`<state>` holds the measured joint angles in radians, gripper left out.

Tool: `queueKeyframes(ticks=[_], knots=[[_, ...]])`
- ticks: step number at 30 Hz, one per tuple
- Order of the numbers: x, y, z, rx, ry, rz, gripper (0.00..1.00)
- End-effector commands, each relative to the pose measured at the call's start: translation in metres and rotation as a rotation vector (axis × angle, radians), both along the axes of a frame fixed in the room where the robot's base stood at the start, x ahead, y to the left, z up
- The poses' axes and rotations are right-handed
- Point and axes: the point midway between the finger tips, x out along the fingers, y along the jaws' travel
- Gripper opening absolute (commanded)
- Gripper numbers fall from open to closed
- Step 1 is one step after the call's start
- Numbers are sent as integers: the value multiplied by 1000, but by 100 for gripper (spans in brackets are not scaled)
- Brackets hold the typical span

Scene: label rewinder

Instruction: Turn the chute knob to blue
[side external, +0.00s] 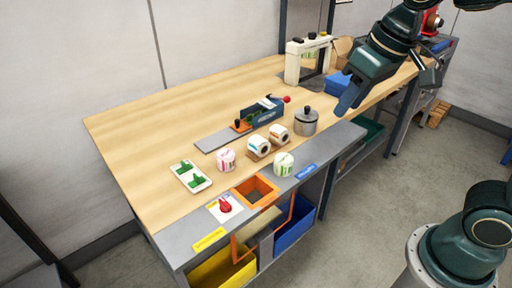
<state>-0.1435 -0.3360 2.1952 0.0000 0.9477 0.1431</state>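The chute knob (225,206) is red and sits on a pale square plate on the grey front strip of the bench. Its exact pointing direction is too small to tell. A square orange chute opening (238,194) is just right of the plate. A yellow label (209,239) lies on the strip in front of the knob, and a blue label (306,170) lies farther right. My gripper (388,100) hangs at the upper right, well away from the knob. Its two dark fingers look spread, with nothing seen between them.
Below the chute are a yellow bin (225,272) and a blue bin (294,232). Label rolls (226,160), a metal pot (306,124) and a blue rewinder device (264,110) stand on the bench. A tray with green pieces (190,176) lies left. The wooden bench's left part is clear.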

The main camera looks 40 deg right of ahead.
Motion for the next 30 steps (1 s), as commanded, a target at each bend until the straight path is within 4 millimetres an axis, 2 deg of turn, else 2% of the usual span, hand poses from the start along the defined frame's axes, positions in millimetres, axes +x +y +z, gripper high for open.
queueKeyframes(ticks=[3,14,23,30], knots=[[24,14,-3,3,39,5,35],[88,61,-28,3,144,7,35],[133,109,-66,-11,229,7,35],[160,149,-106,-31,290,5,35]])
